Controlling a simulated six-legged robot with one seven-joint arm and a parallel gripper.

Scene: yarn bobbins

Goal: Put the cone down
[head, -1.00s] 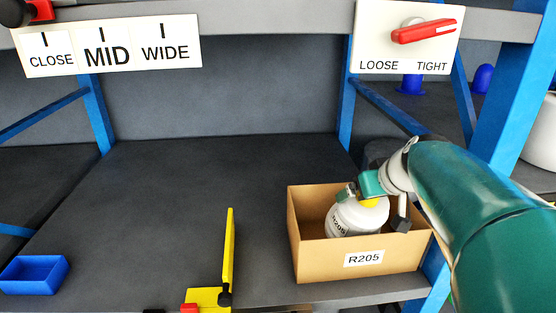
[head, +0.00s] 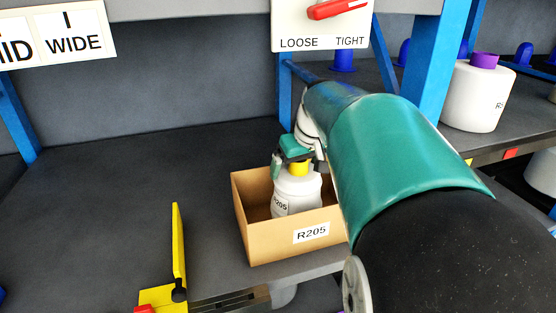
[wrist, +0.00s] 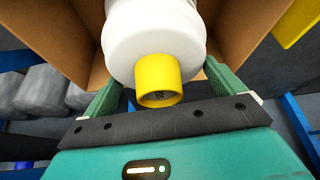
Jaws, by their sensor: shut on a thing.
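The cone (head: 298,188) is a white yarn bobbin with a yellow top and an R205 label. It stands roughly upright inside a cardboard box (head: 262,242) labelled R205. Its base is hidden behind the box's front wall, so I cannot tell whether it touches the bottom. My gripper (head: 296,163) is above the box and shut on the cone. In the wrist view the green fingers of my gripper (wrist: 162,80) lie on both sides of the cone (wrist: 155,35), near its yellow end.
A yellow upright guide (head: 178,245) stands left of the box. The grey shelf (head: 100,210) is bare further left. A blue post (head: 432,70) and a white bobbin with a purple top (head: 475,97) are at the right. A LOOSE/TIGHT switch panel (head: 320,28) hangs above.

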